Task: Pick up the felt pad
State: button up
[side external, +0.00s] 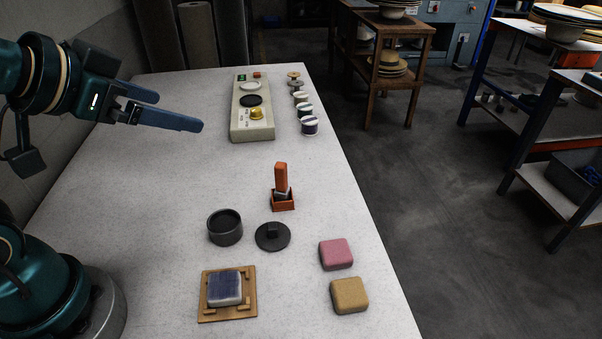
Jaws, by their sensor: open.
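A soft-edged dark blue pad with a pale edge (225,288) lies in a wooden frame (206,311) at the table's near side. A pink rounded pad (336,254) and a tan rounded pad (349,295) lie apart from each other to its right. Which of these is the felt pad I cannot tell for sure. My gripper (181,112) is at the upper left, raised above the table, open with nothing between its fingers. It is far from all three pads and touches none of them.
A dark round pot (225,228) and a black lid (272,237) stand behind the frame. An orange-handled tool (281,178) stands upright in an orange holder (283,204). A long beige panel (252,130) and several spools (310,127) are farther back. The table's middle left is clear.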

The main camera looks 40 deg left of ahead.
aim_at(222, 275)
jog(key=w+d+r+m+t+h, duration=0.2)
jog(key=w+r+m+t, duration=0.4)
jog(key=w+r, duration=0.4)
jog(key=w+d+f+m+g+h, duration=0.3)
jog(key=d+f+m+g+h, duration=0.2)
jog(key=d+m+h, duration=0.6)
jog(key=s+a+f+m+g, duration=0.2)
jog(key=s+f+g, duration=0.2)
jog(key=f+g, duration=0.2)
jog(key=s+a+f+m+g+y, duration=0.1)
jog(key=s+a+f+m+g, duration=0.1)
jog(key=s+f+g, duration=0.3)
jog(key=s+a+f+m+g, duration=0.2)
jog(key=s+f+g, duration=0.3)
jog(key=f, duration=0.7)
jog(key=shift+a+f+m+g, duration=0.15)
jog(key=shift+m+g, duration=0.2)
jog(key=shift+g, duration=0.15)
jog(key=shift+a+f+m+g, duration=0.1)
jog(key=shift+f+m+g, duration=0.05)
jog(key=shift+m+g, duration=0.3)
jog(key=shift+s+d+f, duration=0.2)
jog(key=shift+s+f, duration=0.2)
jog(key=shift+f, duration=0.05)
jog(key=shift+x, duration=2.3)
